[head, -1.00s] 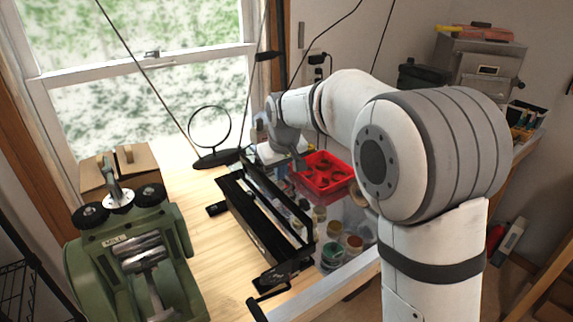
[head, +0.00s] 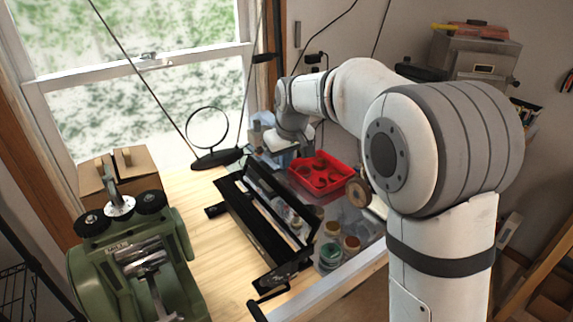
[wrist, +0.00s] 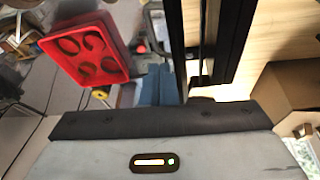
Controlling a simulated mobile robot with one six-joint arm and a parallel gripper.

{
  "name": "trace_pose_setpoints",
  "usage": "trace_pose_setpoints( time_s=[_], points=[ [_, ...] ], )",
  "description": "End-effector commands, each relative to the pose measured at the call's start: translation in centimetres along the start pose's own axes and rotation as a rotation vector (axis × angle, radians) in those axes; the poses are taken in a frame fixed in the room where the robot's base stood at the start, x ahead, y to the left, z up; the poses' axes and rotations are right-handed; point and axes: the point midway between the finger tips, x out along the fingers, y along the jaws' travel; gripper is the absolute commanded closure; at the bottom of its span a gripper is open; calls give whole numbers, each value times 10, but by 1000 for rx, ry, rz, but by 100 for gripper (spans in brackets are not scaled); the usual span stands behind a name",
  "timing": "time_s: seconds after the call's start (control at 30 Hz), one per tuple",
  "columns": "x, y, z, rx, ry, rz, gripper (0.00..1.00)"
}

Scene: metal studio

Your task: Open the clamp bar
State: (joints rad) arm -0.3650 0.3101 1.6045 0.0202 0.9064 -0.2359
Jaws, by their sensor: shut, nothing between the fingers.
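A long black bending tool (head: 245,222) lies on the wooden bench. Its clamp bar (head: 278,201) is a thin black bar along the tool's right side, with a gap between it and the base. How far the bar is raised is hard to judge. The tool's black bars (wrist: 228,40) also run down the upper middle of the wrist view. My gripper (head: 302,149) is shut and empty beyond the bar's far end, between it and the red tray, and looks apart from the bar. Its fingertips are small and partly hidden; the wrist view shows mainly its housing.
A red tray (head: 322,176) with round wells sits right of the tool, and several jars (head: 331,255) stand before it. A green rolling mill (head: 130,258) stands at the left. A round ring stand (head: 207,128) is behind, near the window. Bare bench lies left of the tool.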

Motion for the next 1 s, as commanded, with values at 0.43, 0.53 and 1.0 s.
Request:
trace_pose_setpoints(
  time_s=[0.43, 0.53, 1.0],
  points=[
    [-74, 35, -1, 2, 4, 2, 100],
    [-79, 37, -1, 15, 0, 0, 100],
    [-51, 28, -14, 876, -223, -3, 100]
  ],
)
